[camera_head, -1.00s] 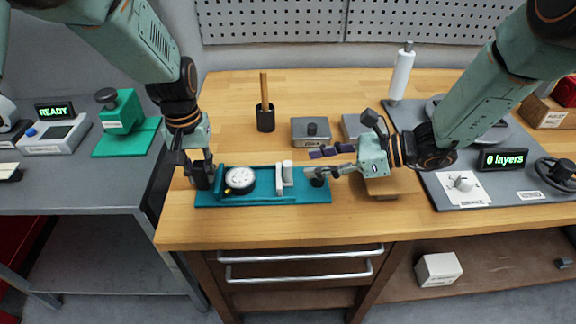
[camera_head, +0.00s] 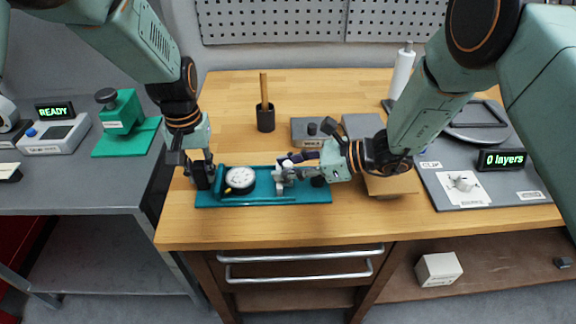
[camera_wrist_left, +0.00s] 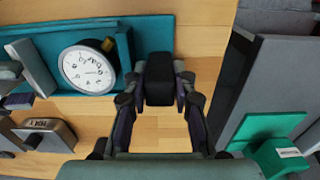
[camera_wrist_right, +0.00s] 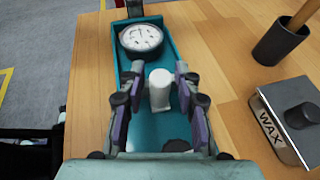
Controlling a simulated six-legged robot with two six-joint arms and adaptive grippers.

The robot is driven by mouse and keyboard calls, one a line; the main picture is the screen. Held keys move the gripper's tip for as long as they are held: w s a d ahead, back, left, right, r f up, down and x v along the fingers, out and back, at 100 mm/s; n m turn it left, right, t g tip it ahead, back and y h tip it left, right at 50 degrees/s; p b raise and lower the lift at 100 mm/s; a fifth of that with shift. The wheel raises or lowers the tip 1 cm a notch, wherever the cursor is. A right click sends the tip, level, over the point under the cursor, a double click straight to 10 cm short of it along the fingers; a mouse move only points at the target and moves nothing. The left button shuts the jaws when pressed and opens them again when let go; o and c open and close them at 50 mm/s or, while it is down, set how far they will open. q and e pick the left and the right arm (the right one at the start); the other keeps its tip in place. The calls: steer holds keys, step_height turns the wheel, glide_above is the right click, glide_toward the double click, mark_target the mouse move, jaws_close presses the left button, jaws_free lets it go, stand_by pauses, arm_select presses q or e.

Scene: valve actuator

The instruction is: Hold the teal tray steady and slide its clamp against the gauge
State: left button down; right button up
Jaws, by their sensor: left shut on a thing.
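The teal tray (camera_head: 228,198) lies along the table's front edge. A round white-faced gauge (camera_head: 240,178) sits in its left part; the gauge also shows in the left wrist view (camera_wrist_left: 88,69). My left gripper (camera_head: 203,170) is shut on the black handle (camera_wrist_left: 159,80) at the tray's left end. The pale clamp (camera_wrist_right: 160,88) stands upright in the tray, right of the gauge in the head view, with a gap between them. My right gripper (camera_wrist_right: 163,75) is open, its fingers on either side of the clamp's post. In the head view these fingers partly hide the clamp.
A black cup with a wooden stick (camera_head: 265,115) and a grey WAX block (camera_head: 308,131) stand behind the tray. A grey board with a "0 layers" display (camera_head: 503,160) is at the right. The wooden table left of the cup is clear.

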mark_target(285, 165)
jaws_close()
stand_by(0.3)
steer(key=shift+a, duration=0.1)
steer(key=shift+a, duration=1.4)
steer(key=shift+o, duration=1.6)
jaws_free()
steer(key=v, duration=1.2)
